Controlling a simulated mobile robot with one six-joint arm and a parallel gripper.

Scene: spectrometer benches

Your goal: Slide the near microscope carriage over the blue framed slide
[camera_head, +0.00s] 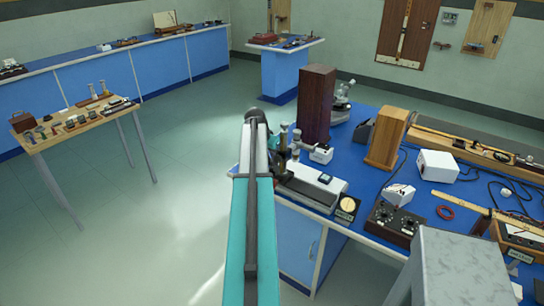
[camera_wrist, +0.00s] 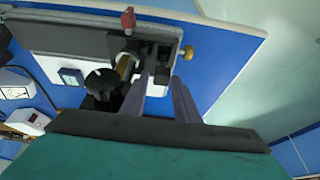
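The near microscope carriage shows in the wrist view as a dark block (camera_wrist: 158,50) with a black round eyepiece (camera_wrist: 103,82), a brass tube and a red knob. The blue framed slide (camera_wrist: 71,77) lies on this plate, to the left of the carriage. In the head view the slide (camera_head: 325,179) lies on the pale plate (camera_head: 308,186), right of the carriage. My gripper (camera_wrist: 163,80) has its two fingers apart, with their tips close to the carriage's dark block; contact cannot be told. In the head view my arm mostly hides the gripper.
The blue bench (camera_head: 352,150) also holds a tall brown box (camera_head: 317,105), a wooden block (camera_head: 388,137), a round dial (camera_head: 347,205) and a dark control box (camera_head: 393,222). A grey stool (camera_head: 455,265) stands at the lower right.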

